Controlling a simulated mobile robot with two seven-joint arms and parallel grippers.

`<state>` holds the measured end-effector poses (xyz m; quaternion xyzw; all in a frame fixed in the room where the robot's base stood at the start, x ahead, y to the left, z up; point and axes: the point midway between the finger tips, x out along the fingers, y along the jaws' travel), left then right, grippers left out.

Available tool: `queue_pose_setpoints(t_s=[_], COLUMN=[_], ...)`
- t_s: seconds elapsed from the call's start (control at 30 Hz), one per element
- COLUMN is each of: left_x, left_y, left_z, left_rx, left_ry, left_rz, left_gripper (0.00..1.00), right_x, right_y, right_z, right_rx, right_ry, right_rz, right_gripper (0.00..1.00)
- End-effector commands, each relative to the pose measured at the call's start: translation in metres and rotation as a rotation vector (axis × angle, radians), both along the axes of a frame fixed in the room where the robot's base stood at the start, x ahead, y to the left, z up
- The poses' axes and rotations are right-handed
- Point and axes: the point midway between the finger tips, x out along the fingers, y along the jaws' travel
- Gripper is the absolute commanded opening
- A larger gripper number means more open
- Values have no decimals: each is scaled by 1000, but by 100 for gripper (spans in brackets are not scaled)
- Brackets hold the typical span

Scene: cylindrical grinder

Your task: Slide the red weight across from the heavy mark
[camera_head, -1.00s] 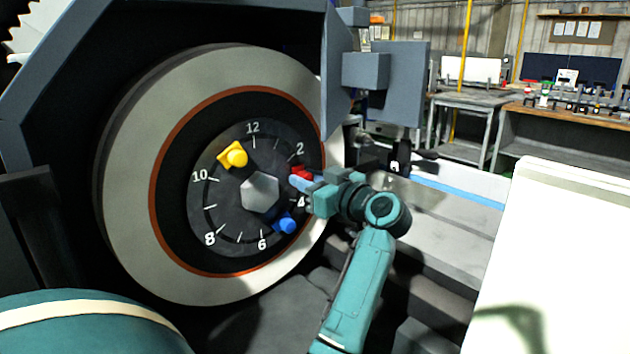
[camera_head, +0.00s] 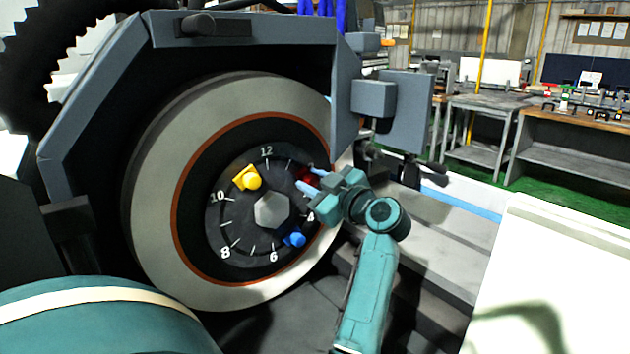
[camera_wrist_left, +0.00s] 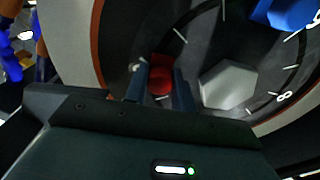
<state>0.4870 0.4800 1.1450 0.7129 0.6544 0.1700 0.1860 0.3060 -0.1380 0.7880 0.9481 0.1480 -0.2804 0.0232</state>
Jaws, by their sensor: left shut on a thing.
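In the left wrist view the red weight (camera_wrist_left: 160,84) shows between the fingers (camera_wrist_left: 159,88). A yellow weight (camera_head: 247,178) sits at the dial's upper left, between 10 and 12. A blue weight (camera_head: 294,239) sits at the lower right. I cannot make out a heavy mark. My right gripper is not in view.
A grey hexagonal hub (camera_head: 272,211) stands out at the dial's centre. A grey guard (camera_head: 240,28) surrounds the wheel above and at left. A grey box (camera_head: 374,98) juts out at upper right. A white panel (camera_head: 555,275) fills the lower right. Workbenches (camera_head: 575,123) stand far back.

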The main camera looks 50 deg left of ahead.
Motion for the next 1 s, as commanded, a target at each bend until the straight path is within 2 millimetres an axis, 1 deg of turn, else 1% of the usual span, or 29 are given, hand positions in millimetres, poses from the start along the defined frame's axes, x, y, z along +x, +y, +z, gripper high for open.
queue_pose_setpoints(t_s=[0.47, 0.5, 0.73, 1.0], left_x=[-1, -1, -1, -1], left_y=[0, 0, 0, -2], left_z=[1, 1, 1, 1], left_rx=[-1, -1, -1, -1], left_ry=[-17, -16, -15, -14], left_rz=[0, 0, 0, -1], left_gripper=[0, 28, 46, 46], right_x=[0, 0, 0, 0], right_y=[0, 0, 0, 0], right_z=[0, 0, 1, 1], right_rx=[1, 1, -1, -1], right_ry=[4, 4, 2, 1], right_rz=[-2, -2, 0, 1], right_gripper=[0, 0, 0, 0])
